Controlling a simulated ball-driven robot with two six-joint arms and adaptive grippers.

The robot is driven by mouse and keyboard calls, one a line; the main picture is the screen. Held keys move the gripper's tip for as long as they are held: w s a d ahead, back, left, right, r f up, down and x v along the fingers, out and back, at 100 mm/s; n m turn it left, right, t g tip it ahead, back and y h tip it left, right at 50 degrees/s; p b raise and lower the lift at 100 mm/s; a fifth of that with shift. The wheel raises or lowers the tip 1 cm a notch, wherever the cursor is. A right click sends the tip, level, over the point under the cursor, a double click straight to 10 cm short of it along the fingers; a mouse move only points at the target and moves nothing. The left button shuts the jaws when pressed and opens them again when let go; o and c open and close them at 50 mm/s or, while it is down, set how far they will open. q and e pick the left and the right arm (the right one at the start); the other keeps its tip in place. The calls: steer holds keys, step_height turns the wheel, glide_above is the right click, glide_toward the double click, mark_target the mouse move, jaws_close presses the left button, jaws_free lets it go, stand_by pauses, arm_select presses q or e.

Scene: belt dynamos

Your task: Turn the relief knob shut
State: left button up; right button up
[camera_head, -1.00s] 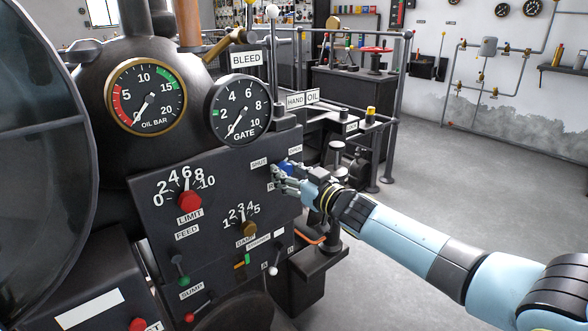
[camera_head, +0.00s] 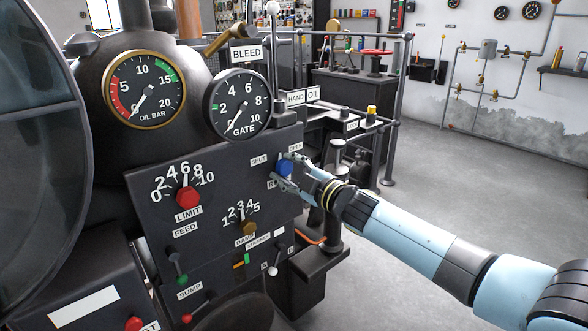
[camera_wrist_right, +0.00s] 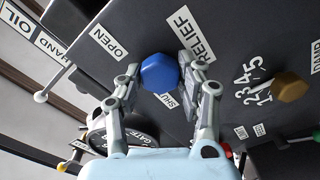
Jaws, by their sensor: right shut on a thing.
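The blue relief knob (camera_head: 285,168) sits on the right part of the dark panel, between the SHUT label (camera_head: 259,160) and the OPEN label (camera_head: 296,148). My right gripper (camera_head: 284,170) is shut on it, one finger above and one below in the head view. In the right wrist view the faceted blue knob (camera_wrist_right: 160,72) lies between the two fingertips, with the RELIEF label (camera_wrist_right: 191,34) beside it. The knob shows no clear pointer mark. My left gripper is not in view.
The red limit knob (camera_head: 188,197) and the brass damp knob (camera_head: 248,228) are on the same panel. The oil gauge (camera_head: 145,90) and gate gauge (camera_head: 239,104) sit above. A vertical lever (camera_head: 272,60) rises behind. Open floor lies to the right.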

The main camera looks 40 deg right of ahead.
steer(key=n, duration=0.2)
steer(key=n+b, duration=0.1)
steer(key=shift+s+f+n, duration=0.1)
steer(key=shift+f+n, duration=0.15)
steer(key=shift+n, duration=0.15)
steer(key=n, duration=0.3)
steer(key=shift+n+b, duration=0.3)
steer(key=shift+b, duration=0.1)
steer(key=n, duration=0.3)
steer(key=shift+r+b, duration=0.1)
steer(key=shift+b, duration=0.2)
steer(key=shift+r+n, duration=0.15)
steer(key=shift+n, duration=1.15)
steer(key=shift+r, duration=0.1)
steer(key=o, duration=1.1)
steer(key=shift+d, duration=0.1)
steer(key=shift+o, duration=0.2)
